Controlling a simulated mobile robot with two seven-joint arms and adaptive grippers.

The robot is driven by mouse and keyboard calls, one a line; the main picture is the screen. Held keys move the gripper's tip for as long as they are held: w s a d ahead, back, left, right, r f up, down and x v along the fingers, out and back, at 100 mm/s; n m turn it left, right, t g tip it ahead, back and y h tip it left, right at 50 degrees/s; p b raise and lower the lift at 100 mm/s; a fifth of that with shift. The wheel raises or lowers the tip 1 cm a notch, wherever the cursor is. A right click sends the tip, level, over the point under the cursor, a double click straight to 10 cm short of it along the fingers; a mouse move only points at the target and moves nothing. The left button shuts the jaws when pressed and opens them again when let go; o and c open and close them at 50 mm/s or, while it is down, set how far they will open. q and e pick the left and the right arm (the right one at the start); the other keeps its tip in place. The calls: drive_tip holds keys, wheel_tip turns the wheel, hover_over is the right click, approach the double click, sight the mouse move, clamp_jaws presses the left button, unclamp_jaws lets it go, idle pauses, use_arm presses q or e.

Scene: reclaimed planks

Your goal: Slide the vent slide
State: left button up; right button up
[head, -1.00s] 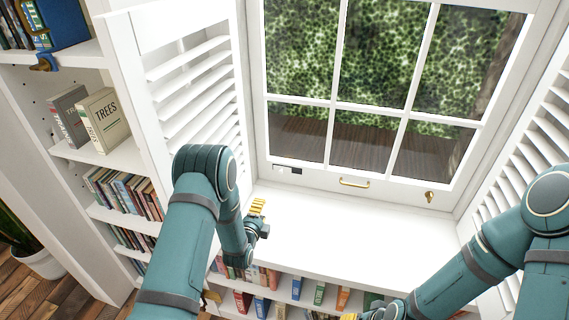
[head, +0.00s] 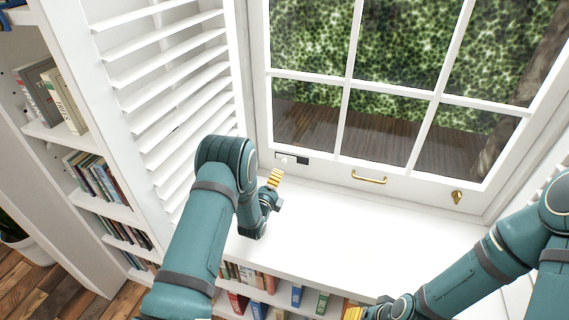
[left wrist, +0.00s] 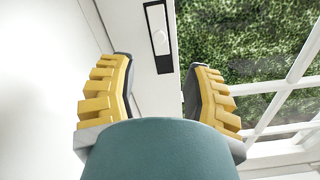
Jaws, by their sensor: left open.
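The vent slide (head: 284,160) is a small white piece at the left part of a dark slot in the window's bottom rail. In the left wrist view the slot and its light knob (left wrist: 159,38) show upright beyond the fingertips, between the two fingers. My left gripper (head: 275,179) has yellow fingers and is just below the slot in the head view, over the sill. In the left wrist view its fingers (left wrist: 156,75) are apart with nothing between them. My right gripper (head: 354,313) is at the bottom edge, mostly cut off.
A brass handle (head: 369,178) and a brass latch (head: 457,197) sit on the same rail to the right. The white sill (head: 350,225) is clear. A louvred shutter (head: 175,90) stands close left of my left arm. Books fill shelves below and left.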

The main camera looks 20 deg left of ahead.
sight(284, 162)
use_arm(q)
drive_tip(key=w+b, duration=0.1)
drive_tip(key=w, duration=0.4)
drive_tip(key=w+b, duration=0.1)
drive_tip(key=w, duration=0.4)
drive_tip(key=shift+w+d, duration=0.2)
drive_tip(key=shift+w, duration=0.05)
clamp_jaws()
